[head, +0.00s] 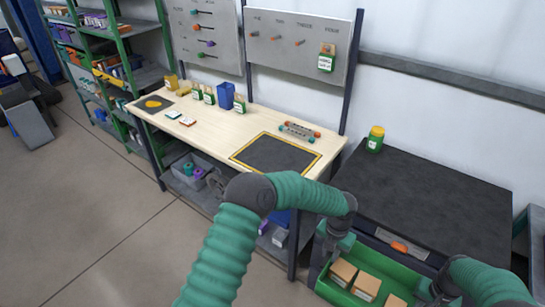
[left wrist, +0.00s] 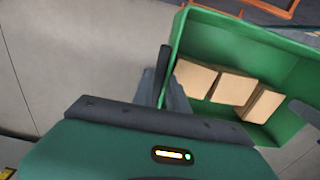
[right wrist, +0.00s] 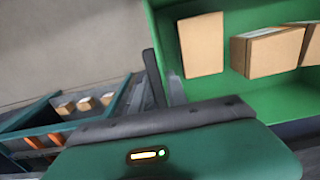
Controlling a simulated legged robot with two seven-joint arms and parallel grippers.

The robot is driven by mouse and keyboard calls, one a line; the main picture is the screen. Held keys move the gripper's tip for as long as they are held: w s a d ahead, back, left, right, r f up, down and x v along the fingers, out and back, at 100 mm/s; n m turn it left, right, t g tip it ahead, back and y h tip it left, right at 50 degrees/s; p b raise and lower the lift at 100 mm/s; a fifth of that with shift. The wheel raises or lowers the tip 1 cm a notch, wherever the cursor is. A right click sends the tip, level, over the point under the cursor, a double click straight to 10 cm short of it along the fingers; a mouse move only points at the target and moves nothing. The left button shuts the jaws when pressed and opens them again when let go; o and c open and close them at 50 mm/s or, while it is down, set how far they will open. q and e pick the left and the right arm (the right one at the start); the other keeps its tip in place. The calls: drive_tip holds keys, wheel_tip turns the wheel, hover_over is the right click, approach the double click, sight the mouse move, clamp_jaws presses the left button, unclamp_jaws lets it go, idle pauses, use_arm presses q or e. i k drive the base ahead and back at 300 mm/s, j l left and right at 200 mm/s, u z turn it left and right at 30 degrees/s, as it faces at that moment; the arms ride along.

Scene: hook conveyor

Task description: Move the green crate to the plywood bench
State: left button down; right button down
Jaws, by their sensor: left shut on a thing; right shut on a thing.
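The green crate (head: 384,264) is in front of the dark-topped table at the lower right of the head view, with several cardboard boxes in it. My left gripper (head: 335,243) is shut on its left side. My right gripper (head: 430,290) is shut on it farther right, partly hidden by my arm. The crate's inside also shows in the left wrist view (left wrist: 245,54) and the right wrist view (right wrist: 215,98). The fingertips' contact with the crate is largely hidden. The plywood bench (head: 215,132) stands left of the crate, beyond my left arm.
The bench bears a yellow-edged dark mat (head: 275,154), a blue bin (head: 226,96), small cartons and cards. Green shelving (head: 120,60) stands at the back left.

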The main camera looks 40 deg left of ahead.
sight(275, 157)
drive_tip(key=j, duration=0.9)
drive_tip(key=i+j, duration=0.1)
drive_tip(key=j, duration=0.85)
